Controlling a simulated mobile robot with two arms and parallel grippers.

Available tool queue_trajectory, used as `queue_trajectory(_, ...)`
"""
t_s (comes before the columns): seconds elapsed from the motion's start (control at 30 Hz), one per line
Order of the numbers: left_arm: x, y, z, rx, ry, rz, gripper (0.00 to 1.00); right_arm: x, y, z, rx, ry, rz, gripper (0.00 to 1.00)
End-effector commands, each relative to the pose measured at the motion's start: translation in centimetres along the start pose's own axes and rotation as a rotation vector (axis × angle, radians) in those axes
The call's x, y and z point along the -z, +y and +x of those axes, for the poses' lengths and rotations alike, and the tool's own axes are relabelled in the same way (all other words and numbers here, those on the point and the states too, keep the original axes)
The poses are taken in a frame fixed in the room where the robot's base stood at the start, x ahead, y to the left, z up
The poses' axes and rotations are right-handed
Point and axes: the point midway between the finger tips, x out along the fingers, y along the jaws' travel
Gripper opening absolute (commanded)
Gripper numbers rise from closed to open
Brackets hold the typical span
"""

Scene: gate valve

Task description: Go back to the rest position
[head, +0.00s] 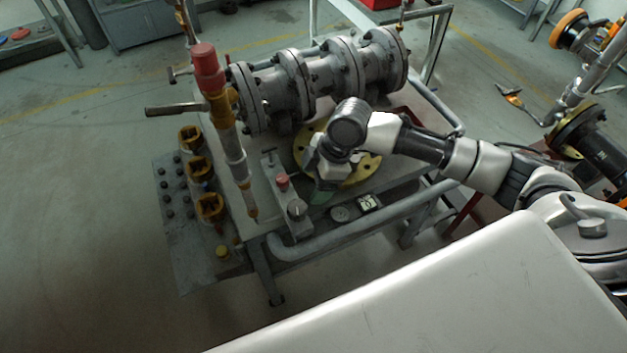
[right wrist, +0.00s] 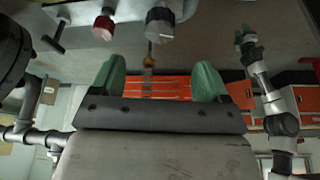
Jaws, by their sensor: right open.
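My right arm comes in from the right in the head view. My right gripper (head: 320,190) is over the near side of the bench, beside a control panel (head: 292,228) with a red knob (head: 282,183) and a grey knob (head: 297,208). In the right wrist view its two green fingers (right wrist: 160,80) stand wide apart with nothing held between them. The same red knob (right wrist: 103,27) and grey knob (right wrist: 160,22) show beyond the fingers. What seems to be my left arm, with its gripper (right wrist: 245,38), is at the right of that view; its opening is too small to judge.
A large grey flanged valve body (head: 320,80) lies on the bench behind my right wrist. A yellow flange (head: 345,165) is under the arm. An upright pipe with a red cap (head: 207,72) stands to the left. Open floor (head: 90,200) is at left.

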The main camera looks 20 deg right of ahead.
Motion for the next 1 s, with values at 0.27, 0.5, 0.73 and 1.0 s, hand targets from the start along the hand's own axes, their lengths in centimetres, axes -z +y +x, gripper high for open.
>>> queue_trajectory(0.27,0.0,0.0,0.0,0.000,0.000,0.000,0.43,0.0,0.0,0.0,0.000,0.000,0.000,0.76)
queue_trajectory(0.5,0.0,0.0,0.0,0.000,0.000,0.000,0.43,1.8,-2.9,2.2,-0.005,0.027,0.018,0.76)
queue_trajectory(0.73,0.0,0.0,0.0,0.000,0.000,0.000,0.43,4.3,-8.8,4.4,-0.097,0.097,0.219,0.76)
queue_trajectory(1.0,0.0,0.0,0.0,0.000,0.000,0.000,0.43,1.3,-13.5,3.4,-0.260,0.089,0.654,0.76)
